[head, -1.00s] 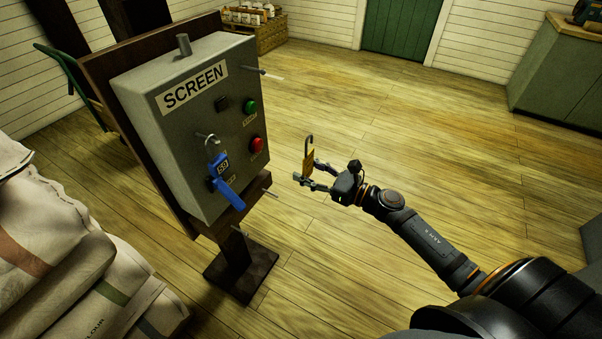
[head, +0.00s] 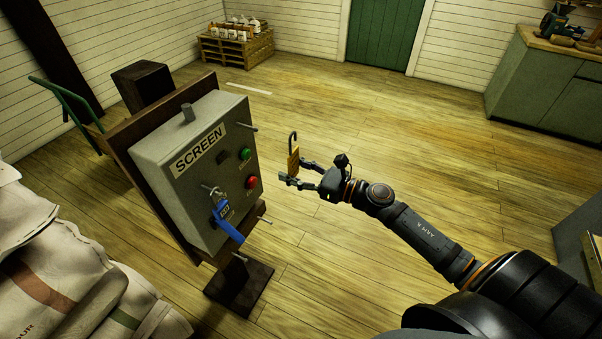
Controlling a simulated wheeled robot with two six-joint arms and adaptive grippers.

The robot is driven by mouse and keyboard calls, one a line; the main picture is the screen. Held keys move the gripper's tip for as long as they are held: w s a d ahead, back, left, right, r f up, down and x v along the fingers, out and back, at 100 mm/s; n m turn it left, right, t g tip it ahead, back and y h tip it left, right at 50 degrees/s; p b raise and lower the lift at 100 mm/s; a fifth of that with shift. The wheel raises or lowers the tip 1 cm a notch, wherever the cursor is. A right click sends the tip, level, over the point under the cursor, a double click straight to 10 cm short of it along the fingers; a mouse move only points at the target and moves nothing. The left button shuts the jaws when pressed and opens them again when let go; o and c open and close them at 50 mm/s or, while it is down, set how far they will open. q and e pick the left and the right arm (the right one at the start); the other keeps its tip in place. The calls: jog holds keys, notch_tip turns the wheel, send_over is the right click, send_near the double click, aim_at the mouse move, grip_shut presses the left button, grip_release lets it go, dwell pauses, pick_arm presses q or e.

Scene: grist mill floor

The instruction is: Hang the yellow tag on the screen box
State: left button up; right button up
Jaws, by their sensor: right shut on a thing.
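The grey screen box (head: 190,170), labelled SCREEN, is mounted on a brown board on a post. Its front has a green button (head: 245,153), a red button (head: 252,182) and a blue handle (head: 229,232). A blue lock or tag (head: 222,208) hangs by a metal loop (head: 213,191) above the handle. My right gripper (head: 294,172) is shut on a brass-yellow padlock (head: 293,160), its dark shackle pointing up. The padlock is right of the box, apart from it. I see no separate yellow tag. My left gripper is not in view.
Flour sacks (head: 60,290) are piled at the lower left. A crate of bottles (head: 237,45) and a green cabinet (head: 545,85) stand far back. The floor right of the box is open.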

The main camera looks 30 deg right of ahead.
aim_at(248, 154)
jog(key=p+x, duration=0.3)
jog(key=x, duration=0.3)
jog(key=shift+w, duration=0.2)
jog(key=shift+a, duration=0.1)
jog(key=shift+w+a, duration=0.2)
jog(key=shift+w, duration=0.1)
dwell(1.0)
jog(key=shift+x, duration=1.15)
jog(key=shift+a, duration=0.1)
jog(key=shift+b+x, duration=0.3)
jog(key=shift+x, duration=0.85)
